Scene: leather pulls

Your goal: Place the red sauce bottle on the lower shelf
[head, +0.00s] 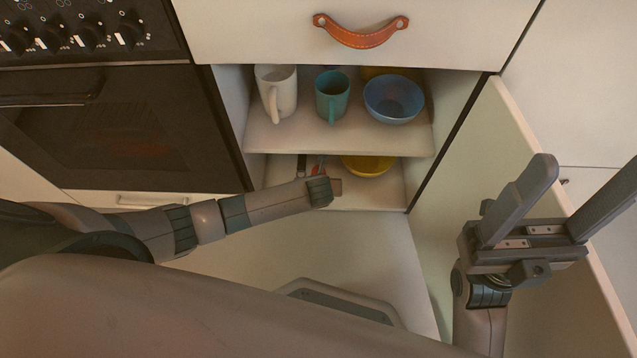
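The lower shelf (390,190) is in the open cabinet, below the upper shelf. My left arm reaches in from the left and its wrist end is at the front of the lower shelf. My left gripper (311,165) is mostly hidden behind that wrist; only narrow dark parts show. A small red patch, perhaps the red sauce bottle (317,168), shows between these parts, over the lower shelf. Its shape and whether it touches the shelf cannot be made out. My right gripper (588,172) is open and empty at the right, in front of the open cabinet door.
The upper shelf (350,142) holds a white mug (278,90), a teal mug (332,95) and a blue bowl (394,98). A yellow bowl (367,165) is on the lower shelf, right of my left gripper. The open door (510,135) bounds the right side.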

